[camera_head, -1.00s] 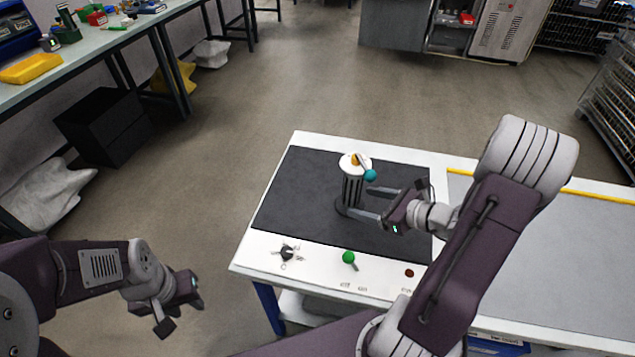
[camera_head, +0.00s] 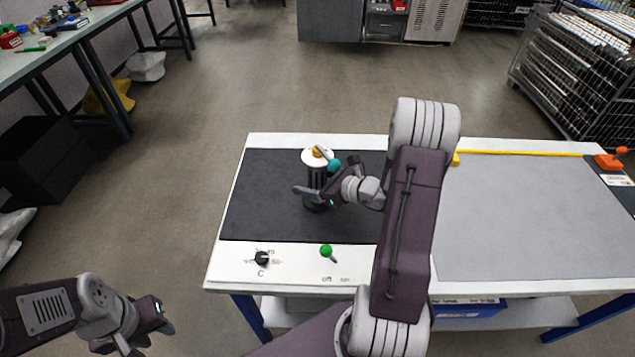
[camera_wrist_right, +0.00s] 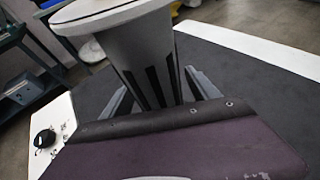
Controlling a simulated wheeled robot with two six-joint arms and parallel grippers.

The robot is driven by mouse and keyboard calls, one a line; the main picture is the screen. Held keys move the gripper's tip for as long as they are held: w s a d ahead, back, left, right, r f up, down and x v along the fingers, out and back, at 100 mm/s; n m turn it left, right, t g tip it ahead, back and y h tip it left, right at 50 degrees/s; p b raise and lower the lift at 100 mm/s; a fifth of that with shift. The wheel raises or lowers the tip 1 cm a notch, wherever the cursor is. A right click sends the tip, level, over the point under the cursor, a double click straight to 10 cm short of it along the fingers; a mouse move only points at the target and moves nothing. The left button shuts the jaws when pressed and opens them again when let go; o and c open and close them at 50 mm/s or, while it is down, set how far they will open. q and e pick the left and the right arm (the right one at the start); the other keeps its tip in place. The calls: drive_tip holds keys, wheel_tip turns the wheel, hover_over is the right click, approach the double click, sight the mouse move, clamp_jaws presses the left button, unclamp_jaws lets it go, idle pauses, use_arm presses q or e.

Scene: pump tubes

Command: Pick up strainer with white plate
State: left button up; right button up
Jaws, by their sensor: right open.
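The strainer (camera_head: 315,178) stands upright on the dark mat (camera_head: 262,190), with dark slots down its body and a dark round foot. The white plate (camera_head: 308,160) sits on its top. In the right wrist view the slotted body (camera_wrist_right: 155,80) fills the middle, with the plate (camera_wrist_right: 95,18) above it. My right gripper (camera_head: 312,190) is open, with one finger on each side of the strainer's body; I cannot tell whether either finger touches it. My left gripper (camera_head: 150,338) looks open and empty, off the table at lower left.
An orange knob (camera_head: 316,152) and a teal ball (camera_head: 334,166) show at the strainer's top. A green-topped lever (camera_head: 326,251) and a black dial (camera_head: 262,258) are on the table's front strip. The grey panel (camera_head: 530,220) at right is clear.

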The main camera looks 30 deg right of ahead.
drive_tip(key=shift+w+a+f, duration=0.1)
drive_tip(key=shift+w, duration=0.2)
drive_tip(key=shift+s, duration=0.1)
clamp_jaws()
